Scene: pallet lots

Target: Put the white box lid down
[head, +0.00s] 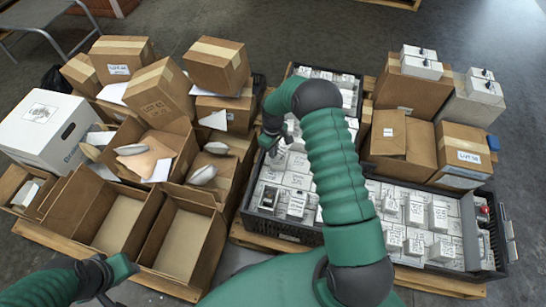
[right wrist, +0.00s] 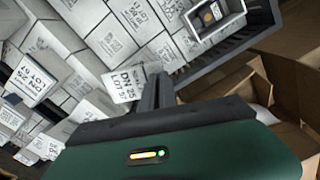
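A white box (head: 62,142) with a dark handle hole stands at the left in the head view. Its flat white top (head: 38,112) bears a printed label and looks closed; I see no separate lid lying elsewhere. My right gripper (head: 271,143) is over the black crate of small white boxes, far to the right of the white box. In the right wrist view its dark fingers (right wrist: 157,92) look close together, beside a small labelled box (right wrist: 128,85). My left gripper (head: 108,282) is at the lower left, in front of the open cartons; its finger gap is unclear.
Open brown cartons (head: 180,240) and stacked closed cartons (head: 160,92) crowd the left pallet. Black crates (head: 280,232) full of small white boxes fill the middle and right. More cartons (head: 462,155) stand behind. Grey floor (head: 300,25) is clear at the back.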

